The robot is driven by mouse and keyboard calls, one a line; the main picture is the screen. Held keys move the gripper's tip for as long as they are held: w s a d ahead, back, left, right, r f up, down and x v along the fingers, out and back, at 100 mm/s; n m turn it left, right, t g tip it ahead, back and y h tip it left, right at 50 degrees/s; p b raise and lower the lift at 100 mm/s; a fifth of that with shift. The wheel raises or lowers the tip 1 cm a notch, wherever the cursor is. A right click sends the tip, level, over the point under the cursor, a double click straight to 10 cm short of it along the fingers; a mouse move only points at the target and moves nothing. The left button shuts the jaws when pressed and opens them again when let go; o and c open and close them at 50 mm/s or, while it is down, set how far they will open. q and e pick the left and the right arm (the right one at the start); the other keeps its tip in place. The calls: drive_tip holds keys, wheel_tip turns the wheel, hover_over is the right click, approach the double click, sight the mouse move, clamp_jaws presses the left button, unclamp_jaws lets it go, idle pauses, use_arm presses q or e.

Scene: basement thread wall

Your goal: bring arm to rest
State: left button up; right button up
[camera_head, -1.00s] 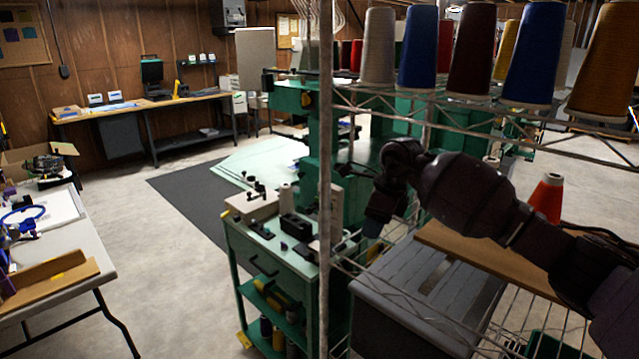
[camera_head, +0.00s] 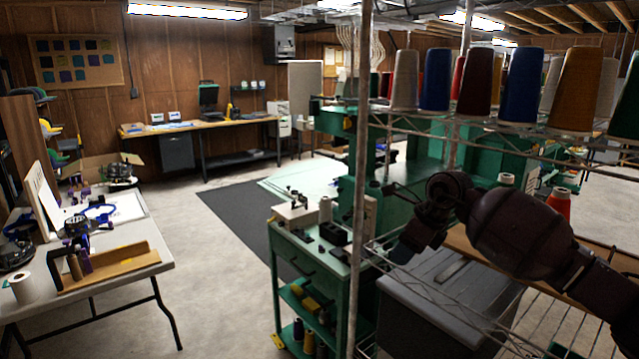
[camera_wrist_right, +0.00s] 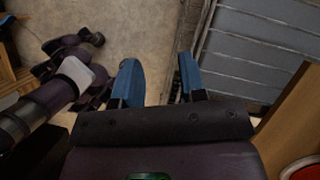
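My right arm comes in from the right in the head view, bent in front of the wire thread rack. Its gripper (camera_head: 402,252) points down, above and beside a grey bin and partly in shadow. In the right wrist view the two blue fingers of this gripper (camera_wrist_right: 160,82) stand apart with nothing between them, and bare floor shows beyond. My left gripper does not show in the head view. Dark jointed parts at the left of the wrist view look like my own body, but I cannot tell which part.
The wire rack's post (camera_head: 361,180) and shelves holding several thread cones (camera_head: 521,86) stand close to my right arm. Below are a grey lidded bin (camera_head: 440,295) and a red cone (camera_head: 557,207). A green cart (camera_head: 292,250) stands left of the post. Open floor (camera_head: 215,240) lies between cart and white table (camera_head: 135,240).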

drive_tip(key=s+a+r+m+t+y, duration=0.2)
drive_tip(key=a+r+m+y, duration=0.2)
drive_tip(key=a+r+y, duration=0.85)
drive_tip(key=s+d+f+m+t+h, duration=0.4)
drive_tip(key=d+f+m+t+h, duration=0.25)
drive_tip(key=f+m, duration=0.75)
drive_tip(key=s+d+f+m+t+h, duration=0.4)
drive_tip(key=d+f+m+t+h, duration=0.4)
drive_tip(key=m, duration=1.2)
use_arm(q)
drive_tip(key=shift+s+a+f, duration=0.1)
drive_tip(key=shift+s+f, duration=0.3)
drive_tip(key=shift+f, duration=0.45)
use_arm(e)
drive_tip(key=s+d+f+m+g+h, duration=0.1)
drive_tip(key=s+d+f+m+g, duration=0.1)
drive_tip(key=s+f, duration=0.6)
drive_tip(key=s+d+f+m+g, duration=0.3)
drive_tip(key=s+f, duration=0.4)
drive_tip(key=s, duration=0.4)
drive_tip(key=s+d+f+m+g+h, duration=0.1)
drive_tip(key=s+d+f+m+g, duration=0.1)
drive_tip(key=s+f, duration=0.6)
drive_tip(key=shift+s+d+f+m+g+h, duration=0.35)
drive_tip(key=shift+s+m+g, duration=0.1)
drive_tip(key=shift+s+m, duration=0.35)
